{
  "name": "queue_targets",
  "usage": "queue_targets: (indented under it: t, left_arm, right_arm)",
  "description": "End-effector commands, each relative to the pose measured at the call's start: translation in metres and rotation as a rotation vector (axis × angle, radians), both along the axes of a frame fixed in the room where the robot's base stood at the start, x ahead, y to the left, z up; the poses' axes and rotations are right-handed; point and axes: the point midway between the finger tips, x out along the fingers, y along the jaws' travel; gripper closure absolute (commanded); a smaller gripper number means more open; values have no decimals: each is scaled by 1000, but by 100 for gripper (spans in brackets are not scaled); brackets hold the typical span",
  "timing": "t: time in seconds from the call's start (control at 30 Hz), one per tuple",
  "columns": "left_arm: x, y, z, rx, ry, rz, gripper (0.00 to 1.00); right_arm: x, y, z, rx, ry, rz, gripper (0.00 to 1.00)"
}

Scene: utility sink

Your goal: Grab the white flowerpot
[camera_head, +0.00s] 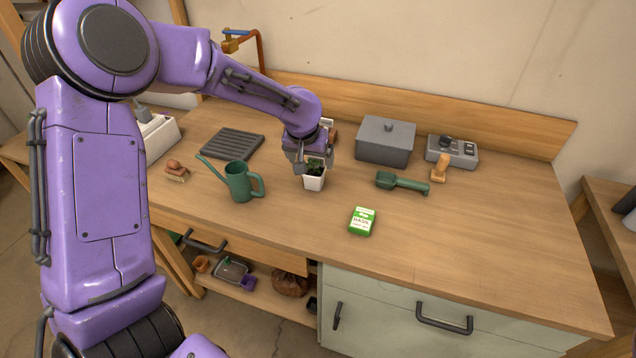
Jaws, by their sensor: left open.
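The white flowerpot (314,183) stands upright on the wooden bench, left of its middle, with a small green plant in it. My left gripper (314,168) points down right over the pot. Its fingers are open, on either side of the plant near the pot's rim. I cannot tell whether a finger touches the pot. The gripper hides part of the plant and the rim. My right gripper does not show.
A green watering can (240,182) stands close left of the pot. A basil seed packet (362,221) lies in front right. A green scoop (402,183) and grey lidded box (385,142) are to the right. The bench's front right is clear.

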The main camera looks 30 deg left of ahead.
Motion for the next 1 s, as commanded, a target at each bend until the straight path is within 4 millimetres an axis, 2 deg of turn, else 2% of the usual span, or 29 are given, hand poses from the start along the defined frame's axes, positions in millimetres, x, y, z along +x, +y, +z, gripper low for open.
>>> queue_targets:
  t: [0.2,0.33,0.6,0.73,0.9,0.97,1.0]
  left_arm:
    - [13,3,-35,-2,5,-2,7]
    - [19,5,-49,-1,3,-1,7]
    - [31,15,-90,-1,3,-1,7]
    - [34,16,-100,-1,0,-1,7]
    - [35,16,-100,0,-1,-1,7]
    - [35,16,-100,0,-1,-1,23]
    - [35,16,-100,0,-1,-1,36]
  right_arm:
    - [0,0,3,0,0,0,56]
    - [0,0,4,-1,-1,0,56]
    - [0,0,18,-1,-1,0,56]
    - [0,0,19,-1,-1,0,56]
    - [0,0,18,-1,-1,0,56]
    - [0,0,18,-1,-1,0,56]
    - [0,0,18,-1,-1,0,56]
